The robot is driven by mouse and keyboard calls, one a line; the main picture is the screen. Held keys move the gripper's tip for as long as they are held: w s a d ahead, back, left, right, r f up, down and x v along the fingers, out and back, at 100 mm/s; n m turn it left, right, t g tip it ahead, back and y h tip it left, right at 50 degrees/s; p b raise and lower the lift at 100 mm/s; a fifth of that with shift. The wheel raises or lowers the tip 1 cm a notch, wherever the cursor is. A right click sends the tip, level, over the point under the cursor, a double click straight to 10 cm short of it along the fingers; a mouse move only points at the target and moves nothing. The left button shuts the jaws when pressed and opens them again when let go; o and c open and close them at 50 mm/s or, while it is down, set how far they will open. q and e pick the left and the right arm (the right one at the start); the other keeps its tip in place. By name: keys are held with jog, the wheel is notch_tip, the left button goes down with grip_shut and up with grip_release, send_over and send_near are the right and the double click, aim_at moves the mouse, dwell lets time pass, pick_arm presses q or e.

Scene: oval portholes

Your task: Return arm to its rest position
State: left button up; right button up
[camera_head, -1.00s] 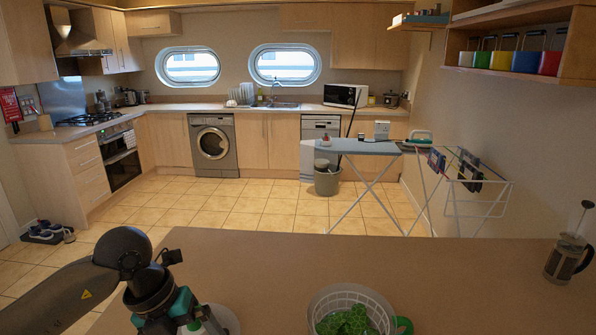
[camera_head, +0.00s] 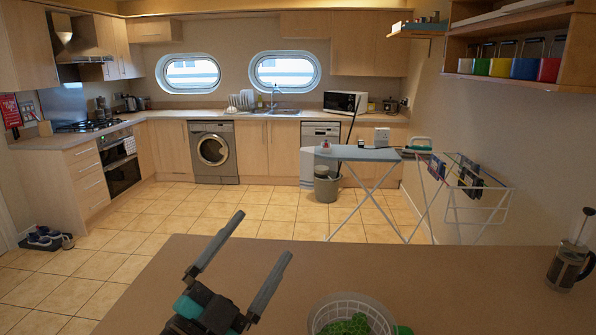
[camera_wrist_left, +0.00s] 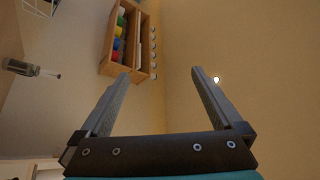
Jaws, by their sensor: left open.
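My left gripper (camera_head: 266,233) stands above the front of the brown counter (camera_head: 400,265), left of the white basket, with its two long grey fingers pointing up and away. The fingers are wide apart with nothing between them. The left wrist view also shows the gripper (camera_wrist_left: 160,73) open and empty, facing the wall and shelf. My right arm and gripper are not in view.
A white slatted basket (camera_head: 322,312) with green leafy contents (camera_head: 346,325) is at the bottom edge. A French press (camera_head: 568,262) stands at the counter's right. A wall shelf (camera_head: 574,70) with colored canisters hangs upper right.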

pick_arm(q)
jog(key=s+a+f+n+g+y, duration=0.2)
jog(key=a+f+n+g+y, duration=0.1)
jog(key=a+f+n+y, duration=0.4)
jog(key=s+a+f+n+g+y, duration=0.15)
jog(key=a+f+n+y, duration=0.35)
jog(key=f, duration=0.5)
jog(key=s+d+f+n+g+h, duration=0.1)
jog(key=s+f+g, duration=0.55)
jog(key=s, duration=0.25)
jog(key=s+d+f+n+g, duration=0.1)
jog(key=s+f+g, duration=0.4)
jog(key=s+f, duration=0.3)
jog(key=s+f+g+b, duration=0.1)
jog(key=s+f+b, duration=0.1)
jog(key=f, duration=1)
jog(key=s+f+b, duration=0.1)
jog(key=f+b, duration=0.1)
jog(key=f, duration=1.1)
jog(key=s+a+f+g+b, duration=0.1)
jog(key=s+f+b, duration=0.3)
jog(key=s+f, duration=1.1)
notch_tip(320, 180, down, 3)
jog(key=shift+s+a+r+g, duration=0.15)
jog(key=shift+a+g, duration=0.15)
jog(key=shift+a, duration=0.55)
